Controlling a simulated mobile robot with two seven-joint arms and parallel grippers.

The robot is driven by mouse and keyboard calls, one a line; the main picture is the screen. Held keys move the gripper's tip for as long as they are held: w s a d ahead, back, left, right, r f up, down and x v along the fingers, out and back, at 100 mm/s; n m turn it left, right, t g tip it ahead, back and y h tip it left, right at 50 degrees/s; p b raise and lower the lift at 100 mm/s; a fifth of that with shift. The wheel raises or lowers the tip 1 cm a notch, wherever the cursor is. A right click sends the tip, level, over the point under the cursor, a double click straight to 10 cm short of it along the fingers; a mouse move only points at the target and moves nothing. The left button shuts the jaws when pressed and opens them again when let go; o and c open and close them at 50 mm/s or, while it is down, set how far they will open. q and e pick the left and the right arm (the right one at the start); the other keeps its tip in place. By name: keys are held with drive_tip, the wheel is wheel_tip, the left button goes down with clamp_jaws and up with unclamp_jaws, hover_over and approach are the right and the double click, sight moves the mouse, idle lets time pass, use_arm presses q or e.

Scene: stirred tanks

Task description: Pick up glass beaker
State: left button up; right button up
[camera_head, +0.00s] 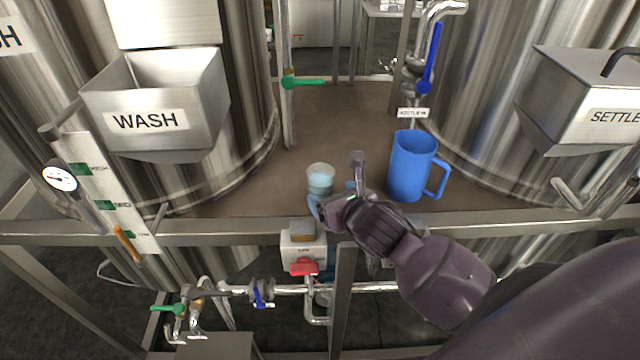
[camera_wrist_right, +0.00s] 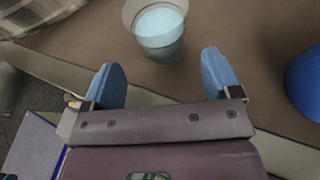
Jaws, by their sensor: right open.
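The glass beaker (camera_head: 320,178) stands upright on the brown platform between the two tanks, with pale blue contents. In the right wrist view the beaker (camera_wrist_right: 157,32) is just beyond the fingertips, roughly centred between them. My right gripper (camera_head: 335,183) is at the platform's front edge, close to the beaker on its near right side. In the right wrist view my right gripper (camera_wrist_right: 162,75) has its two blue fingers spread wide with nothing between them. My left gripper is not in view.
A blue jug (camera_head: 410,166) with a handle stands right of the beaker. Steel tanks with a WASH hopper (camera_head: 160,105) and a SETTLE hopper (camera_head: 585,95) flank the platform. A metal rail (camera_head: 220,232) runs along its front. The platform behind the beaker (camera_head: 345,120) is clear.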

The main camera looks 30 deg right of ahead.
sight(327, 189)
drive_tip(key=shift+r+p+x, duration=0.15)
drive_tip(key=shift+p+x, duration=0.05)
drive_tip(key=shift+x, duration=1.3)
drive_tip(key=shift+r+p+x, duration=0.15)
drive_tip(key=shift+x, duration=1.3)
drive_tip(key=shift+w+d, duration=0.1)
drive_tip(key=shift+w, duration=0.05)
drive_tip(key=shift+c, duration=0.4)
drive_tip(key=c, duration=1)
